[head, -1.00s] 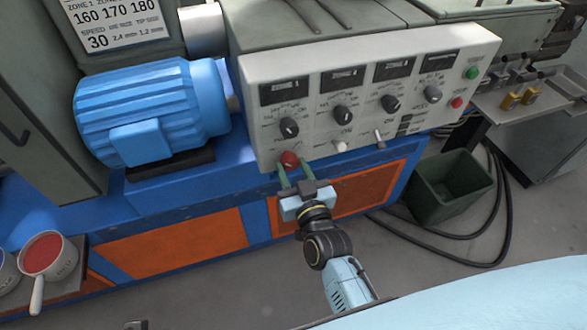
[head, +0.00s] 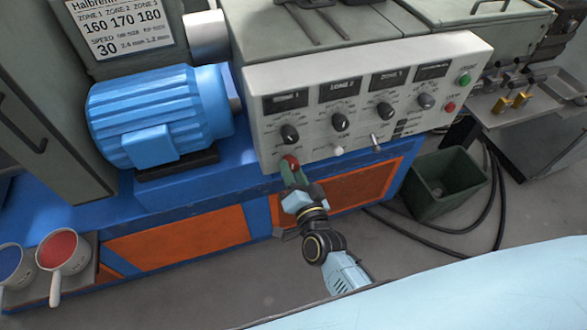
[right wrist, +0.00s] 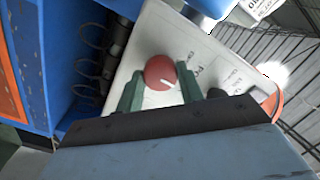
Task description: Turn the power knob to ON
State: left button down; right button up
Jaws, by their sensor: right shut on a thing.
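The red power knob (head: 289,162) sits at the lower left of the pale control panel (head: 268,148). My right gripper (head: 291,172) reaches up to it from below, its green fingers shut on the knob. In the right wrist view the round red knob (right wrist: 160,71) lies between the two fingertips of the right gripper (right wrist: 160,84). A short white mark shows on its face, slanted in that view. The lettering beside the knob is too small and tilted to read surely. My left gripper is not in view.
Black dials (head: 340,122) and small switches (head: 376,141) fill the panel to the right of the knob. A blue motor (head: 160,110) stands left. A dark green bin (head: 447,183) stands on the floor at right, near black cables (head: 502,205).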

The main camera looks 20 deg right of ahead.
jog(key=shift+m, duration=0.9)
jog(key=m, duration=0.2)
jog(key=shift+m, duration=1.4)
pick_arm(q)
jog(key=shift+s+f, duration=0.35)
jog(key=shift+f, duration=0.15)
pick_arm(e)
jog(key=shift+m, duration=0.8)
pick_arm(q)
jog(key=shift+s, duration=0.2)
pick_arm(e)
jog(key=o, duration=1)
